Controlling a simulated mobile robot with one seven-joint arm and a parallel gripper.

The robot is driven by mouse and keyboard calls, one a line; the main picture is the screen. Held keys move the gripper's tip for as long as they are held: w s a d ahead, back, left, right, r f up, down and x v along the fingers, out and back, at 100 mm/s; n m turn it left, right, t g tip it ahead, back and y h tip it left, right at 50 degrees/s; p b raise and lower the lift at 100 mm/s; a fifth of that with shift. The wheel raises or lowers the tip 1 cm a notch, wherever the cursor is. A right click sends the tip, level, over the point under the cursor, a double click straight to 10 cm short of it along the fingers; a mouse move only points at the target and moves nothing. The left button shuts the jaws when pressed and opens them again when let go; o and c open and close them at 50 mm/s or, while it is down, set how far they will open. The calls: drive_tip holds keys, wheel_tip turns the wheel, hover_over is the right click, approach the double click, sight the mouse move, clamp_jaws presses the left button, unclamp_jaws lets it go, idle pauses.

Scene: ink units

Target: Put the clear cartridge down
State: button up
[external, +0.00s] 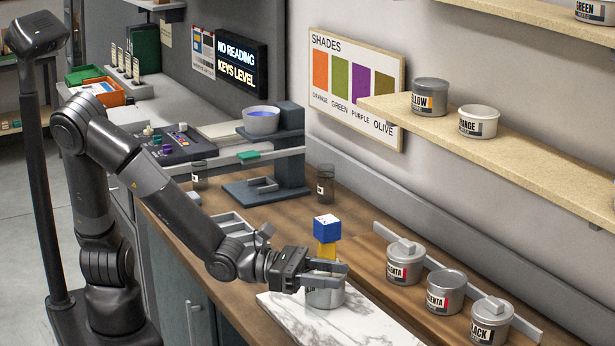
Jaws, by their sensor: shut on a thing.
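My gripper (342,275) is low over the white marble slab (290,318) at the front of the wooden counter. Its fingers are shut around the upper part of a short grey, round cartridge (325,298), which looks upright. No label shows on it, so I cannot read that it is the clear one. I cannot tell whether its bottom touches the slab. The fingers hide part of its top.
A blue cube (327,228) on a yellow piece stands just behind my gripper. Several labelled cans, including a black one (491,322), line a rack at the right. A dark jar (325,183) and a scale-like stand (290,150) are farther back. The slab's front is clear.

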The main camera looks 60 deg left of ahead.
drive_tip(key=shift+w+a+f, duration=0.5)
drive_tip(key=shift+w+f, duration=1.35)
drive_tip(key=shift+w+a+f, duration=0.55)
drive_tip(key=shift+w+f, duration=1.25)
drive_tip(key=shift+w, duration=0.05)
drive_tip(key=shift+w+a+f, duration=0.5)
drive_tip(key=shift+w+f, duration=1.35)
drive_tip(key=shift+f, duration=0.15)
drive_tip(key=o, duration=1.3)
